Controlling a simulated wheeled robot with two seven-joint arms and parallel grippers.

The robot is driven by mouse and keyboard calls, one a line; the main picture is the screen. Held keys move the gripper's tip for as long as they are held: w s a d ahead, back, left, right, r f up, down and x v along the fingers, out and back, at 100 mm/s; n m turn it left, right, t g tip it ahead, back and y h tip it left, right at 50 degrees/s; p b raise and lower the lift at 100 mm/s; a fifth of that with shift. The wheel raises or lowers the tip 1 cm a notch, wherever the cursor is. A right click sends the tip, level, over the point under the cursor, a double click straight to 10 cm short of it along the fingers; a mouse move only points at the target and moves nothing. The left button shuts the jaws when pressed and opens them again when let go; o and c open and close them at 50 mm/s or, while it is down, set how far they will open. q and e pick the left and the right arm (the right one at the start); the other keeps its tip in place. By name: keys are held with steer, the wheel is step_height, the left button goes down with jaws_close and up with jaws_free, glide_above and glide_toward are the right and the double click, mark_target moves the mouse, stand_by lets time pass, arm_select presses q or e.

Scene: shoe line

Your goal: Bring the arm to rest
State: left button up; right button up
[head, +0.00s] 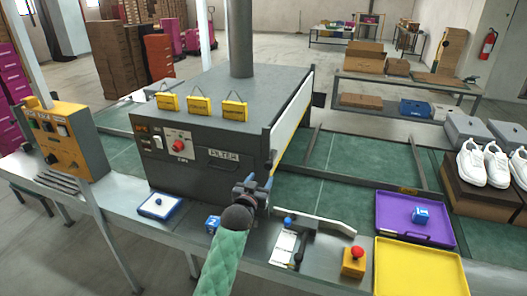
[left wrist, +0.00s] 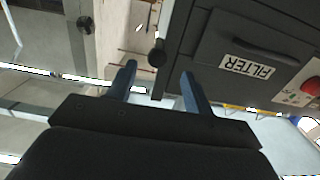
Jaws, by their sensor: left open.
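My left arm, in a green quilted sleeve, comes up from the bottom middle of the head view. My left gripper (head: 262,182) is in front of the right end of the grey machine marked FILTER (head: 225,180), above the metal bench edge. In the left wrist view my left gripper (left wrist: 158,72) has its two blue-grey fingers apart, with nothing held between them. The FILTER drawer front (left wrist: 245,65) shows close by on the right of that view. My right gripper is in neither view.
A blue numbered block (head: 212,224) sits left of my arm. A lever fixture (head: 310,235) and red-topped yellow button box (head: 354,262) stand to the right. A purple tray (head: 390,228) holds another block, behind a yellow tray (head: 420,270).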

arm_select(q)
steer(key=s+a+f+g+y, duration=0.1)
steer(key=s+a+f+g, duration=0.2)
steer(key=s+a+f, duration=0.55)
steer(key=s+a+f+n+g+y, duration=0.1)
steer(key=s+f+g+y, duration=0.3)
steer(key=s, duration=0.9)
steer(key=s+a+f+g+h, duration=0.1)
steer(key=s+a+f+g, duration=0.25)
steer(key=s+f, duration=0.6)
steer(key=s+a+g+y, duration=0.1)
steer(key=s+a+g, duration=0.35)
steer(key=s, duration=1.25)
step_height(320, 180, down, 24)
steer(key=w+b, duration=0.2)
steer(key=w, duration=0.1)
steer(key=s+f, duration=0.4)
steer(key=f, duration=0.9)
steer(key=s+f+b, duration=0.1)
steer(key=s+f, duration=0.3)
steer(key=f, duration=0.9)
steer(key=shift+s+d+f, duration=0.25)
steer(key=shift+s+d, duration=0.1)
steer(key=shift+d, duration=0.05)
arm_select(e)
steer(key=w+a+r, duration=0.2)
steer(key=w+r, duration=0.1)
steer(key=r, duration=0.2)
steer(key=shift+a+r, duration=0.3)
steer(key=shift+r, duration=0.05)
